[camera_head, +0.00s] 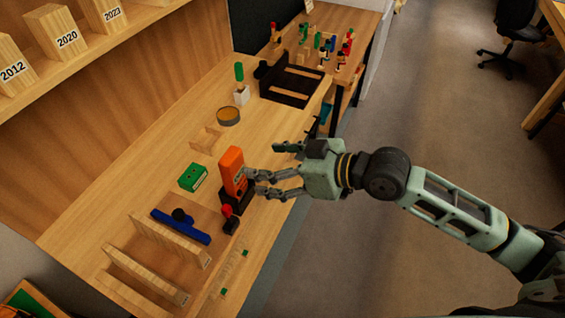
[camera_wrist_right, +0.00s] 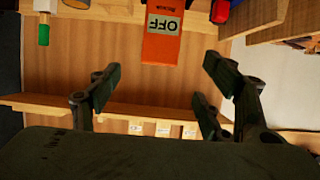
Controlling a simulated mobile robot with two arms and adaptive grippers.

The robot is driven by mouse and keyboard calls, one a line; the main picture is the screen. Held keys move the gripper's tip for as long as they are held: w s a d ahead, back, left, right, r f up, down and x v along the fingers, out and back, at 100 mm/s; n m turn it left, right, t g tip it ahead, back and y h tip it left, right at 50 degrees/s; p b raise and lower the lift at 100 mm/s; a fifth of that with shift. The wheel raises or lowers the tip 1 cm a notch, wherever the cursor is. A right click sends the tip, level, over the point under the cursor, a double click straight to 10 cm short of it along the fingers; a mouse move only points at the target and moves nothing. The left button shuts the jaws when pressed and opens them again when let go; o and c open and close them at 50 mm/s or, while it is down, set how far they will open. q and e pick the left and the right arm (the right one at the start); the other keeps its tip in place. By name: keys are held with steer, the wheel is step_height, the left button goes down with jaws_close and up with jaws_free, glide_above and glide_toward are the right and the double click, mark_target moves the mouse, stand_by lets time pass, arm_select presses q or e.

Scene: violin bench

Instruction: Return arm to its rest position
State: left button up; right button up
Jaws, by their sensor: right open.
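My right arm comes in from the right in the head view. Its gripper (camera_head: 262,184) is over the bench's front edge, with its fingertips close to an upright orange device (camera_head: 232,170) in a black holder (camera_head: 237,201). In the right wrist view the gripper's fingers (camera_wrist_right: 160,85) are spread apart with nothing between them. The orange device (camera_wrist_right: 162,40), marked OFF, is upside down in that view, beyond the fingers. I cannot tell from the head view whether a fingertip touches it. My left gripper does not show.
A red-topped tool (camera_head: 230,220), a green box (camera_head: 193,177), a round tin (camera_head: 228,116) and a blue plane-like tool (camera_head: 181,226) are on the bench. Wooden slats stand at the near left. A dark tray (camera_head: 290,86) is farther back. Open floor (camera_head: 420,110) lies right of the bench.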

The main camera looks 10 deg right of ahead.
steer(key=shift+v, duration=1.65)
